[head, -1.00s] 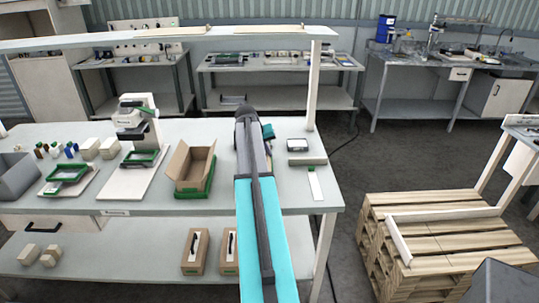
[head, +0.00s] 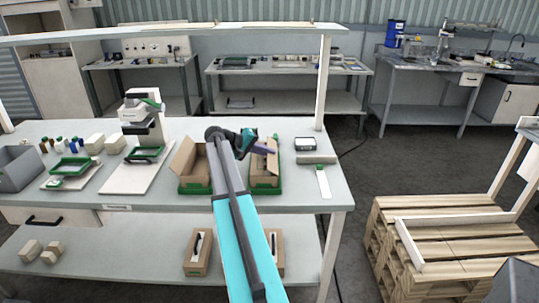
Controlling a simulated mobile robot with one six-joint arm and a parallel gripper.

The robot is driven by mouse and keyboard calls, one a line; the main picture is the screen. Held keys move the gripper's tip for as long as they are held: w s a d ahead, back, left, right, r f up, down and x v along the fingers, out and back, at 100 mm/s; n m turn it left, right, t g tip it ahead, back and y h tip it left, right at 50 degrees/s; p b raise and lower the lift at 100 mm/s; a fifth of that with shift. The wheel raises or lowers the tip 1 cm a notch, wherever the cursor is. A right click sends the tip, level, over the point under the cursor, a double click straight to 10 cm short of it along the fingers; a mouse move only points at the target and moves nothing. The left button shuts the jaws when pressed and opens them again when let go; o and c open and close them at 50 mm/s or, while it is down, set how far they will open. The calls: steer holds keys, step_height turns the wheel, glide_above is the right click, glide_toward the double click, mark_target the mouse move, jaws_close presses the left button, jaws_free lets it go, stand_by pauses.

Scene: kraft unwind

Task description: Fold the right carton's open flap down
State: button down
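The right carton (head: 264,176) is a brown box in a green holder on the bench. Its left side is hidden behind my arm, and I cannot make out its flap clearly. My gripper (head: 266,149) is at the carton's far upper part, with dark purplish fingers pointing right. Whether it touches the carton, and whether the fingers are open or shut, cannot be told. The left carton (head: 196,175) stands left of my arm in another green holder, with a flap raised and leaning out on its left.
A pale board with a device (head: 142,125) stands left of the cartons. An overhead shelf (head: 180,38) spans the bench. Wooden pallets (head: 450,245) stand on the floor at right.

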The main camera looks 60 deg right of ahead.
steer(key=shift+f, duration=0.1)
stand_by(0.3)
steer(key=c, duration=2)
jaws_free()
steer(key=shift+w+a, duration=0.1)
steer(key=shift+p+v, duration=0.6)
steer(key=shift+v, duration=3.3)
